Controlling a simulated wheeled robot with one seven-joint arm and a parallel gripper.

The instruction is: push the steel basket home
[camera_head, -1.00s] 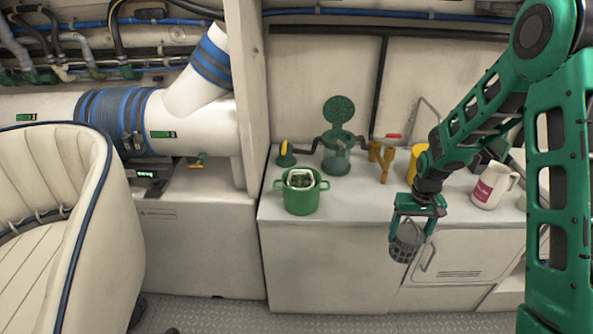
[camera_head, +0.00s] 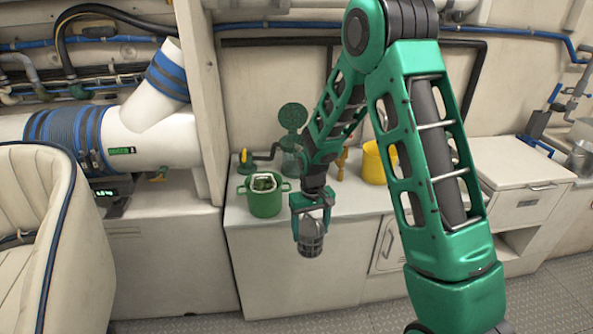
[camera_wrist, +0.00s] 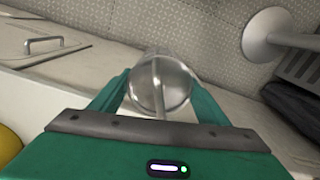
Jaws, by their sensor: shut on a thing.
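A square steel-rimmed basket (camera_head: 264,176) with green contents sits in the mouth of a green two-handled pot (camera_head: 263,200), its rim showing at the top. The pot stands on the white counter near its left end. My gripper (camera_head: 312,218) is to the right of the pot and in front of the counter edge, pointing down. It is shut on a grey, ribbed, jar-like thing (camera_head: 311,240), which hangs below the jaws, apart from the pot. In the wrist view this held thing (camera_wrist: 172,88) looks round and shiny with a bar across it. How deep the basket sits is hidden.
A yellow container (camera_head: 374,163) stands behind my arm. A yellow-knobbed fitting (camera_head: 246,160) and a green round-headed fixture (camera_head: 293,117) are behind the pot. A cream seat (camera_head: 35,240) is at the left. The counter front (camera_head: 290,275) is below my gripper.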

